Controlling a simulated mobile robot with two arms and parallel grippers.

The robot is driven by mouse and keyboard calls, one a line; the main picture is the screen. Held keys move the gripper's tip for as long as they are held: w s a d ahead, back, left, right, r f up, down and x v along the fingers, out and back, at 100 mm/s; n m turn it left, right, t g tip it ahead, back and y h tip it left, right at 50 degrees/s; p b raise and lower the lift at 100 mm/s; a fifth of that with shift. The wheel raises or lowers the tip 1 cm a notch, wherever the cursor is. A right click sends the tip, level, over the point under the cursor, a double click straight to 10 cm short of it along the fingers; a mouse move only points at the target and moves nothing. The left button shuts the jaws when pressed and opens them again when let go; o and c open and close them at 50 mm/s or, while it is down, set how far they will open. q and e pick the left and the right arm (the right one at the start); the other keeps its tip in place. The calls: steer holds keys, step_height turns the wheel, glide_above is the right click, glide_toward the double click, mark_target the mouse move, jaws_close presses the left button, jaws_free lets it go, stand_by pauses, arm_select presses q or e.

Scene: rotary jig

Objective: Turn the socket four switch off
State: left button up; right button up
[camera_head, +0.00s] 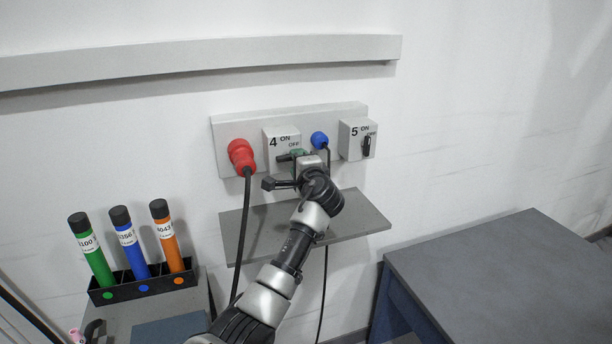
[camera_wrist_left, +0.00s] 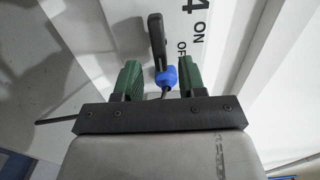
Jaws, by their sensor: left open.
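The socket four switch box (camera_head: 281,145) is light grey, marked 4, ON and OFF, on the wall panel. Its black lever (camera_head: 285,158) lies about horizontal in the head view, partly hidden by my gripper. In the left wrist view the lever (camera_wrist_left: 156,38) shows beyond the fingers, beside the OFF mark. My left gripper (camera_head: 302,157) is in front of the box's right side. In the wrist view its green fingers (camera_wrist_left: 158,80) are apart, with the blue plug (camera_wrist_left: 168,76) seen between them; contact cannot be told. My right gripper is not in view.
A red plug (camera_head: 241,156) with a black cable is left of box 4. Switch box 5 (camera_head: 352,138) with an upright lever is right of the blue plug (camera_head: 319,139). A grey shelf (camera_head: 362,222) juts out below. A rack (camera_head: 113,293) with coloured tubes stands left.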

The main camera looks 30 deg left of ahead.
arm_select(q)
steer(key=b+v, duration=0.3)
steer(key=v, duration=0.6)
